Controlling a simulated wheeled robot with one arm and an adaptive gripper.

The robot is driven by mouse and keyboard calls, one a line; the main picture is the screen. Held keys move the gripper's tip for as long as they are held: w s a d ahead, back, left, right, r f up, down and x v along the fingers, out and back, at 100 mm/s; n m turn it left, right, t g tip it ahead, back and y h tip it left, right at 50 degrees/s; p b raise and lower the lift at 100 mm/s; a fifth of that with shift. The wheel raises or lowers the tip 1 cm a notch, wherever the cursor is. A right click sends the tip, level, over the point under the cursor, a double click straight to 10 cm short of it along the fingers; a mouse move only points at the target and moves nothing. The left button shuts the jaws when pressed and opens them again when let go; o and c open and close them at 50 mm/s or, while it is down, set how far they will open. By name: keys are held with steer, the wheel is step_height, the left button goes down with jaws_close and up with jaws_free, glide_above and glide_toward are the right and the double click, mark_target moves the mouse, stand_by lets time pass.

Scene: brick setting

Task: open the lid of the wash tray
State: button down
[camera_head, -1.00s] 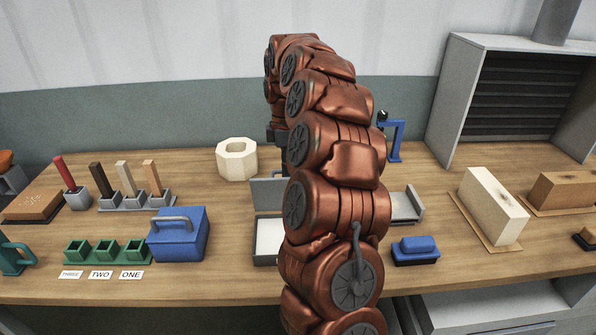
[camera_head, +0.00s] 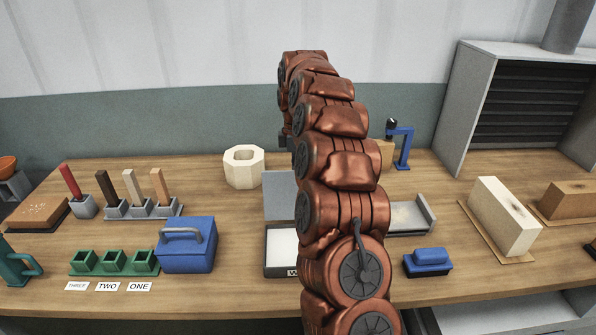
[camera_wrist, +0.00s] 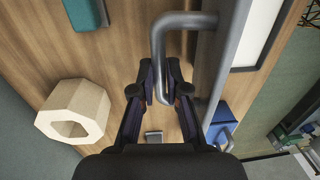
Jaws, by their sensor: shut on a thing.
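The wash tray (camera_head: 281,271) is a dark-rimmed box with a white inside and a partly hidden label, near the front middle of the bench. Its grey lid (camera_head: 279,202) stands raised at the back of the tray; my arm covers the right part of both. In the wrist view the lid (camera_wrist: 208,60) shows edge-on, with a bent grey bar handle (camera_wrist: 157,48) on it. My gripper (camera_wrist: 158,88) has its dark fingers on either side of this handle, shut on it. In the head view my gripper is hidden behind my arm.
A blue box with a handle (camera_head: 187,252) stands just left of the tray. A cream hexagonal ring (camera_head: 244,168) is behind it. A blue block (camera_head: 427,262) and a grey open tray (camera_head: 412,216) lie right of my arm. A blue stand (camera_head: 402,148) is at the back.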

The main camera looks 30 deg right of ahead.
steer(key=shift+d+r, duration=0.2)
steer(key=shift+d, duration=0.05)
steer(key=c, duration=1.3)
jaws_free()
steer(key=shift+d, duration=0.1)
steer(key=shift+c, duration=0.2)
steer(key=shift+o, duration=0.8)
steer(key=shift+f, duration=0.1)
steer(key=shift+a, duration=0.2)
step_height(320, 180, up, 8)
steer(key=shift+w+d+f, duration=0.15)
steer(key=shift+w+f, duration=0.1)
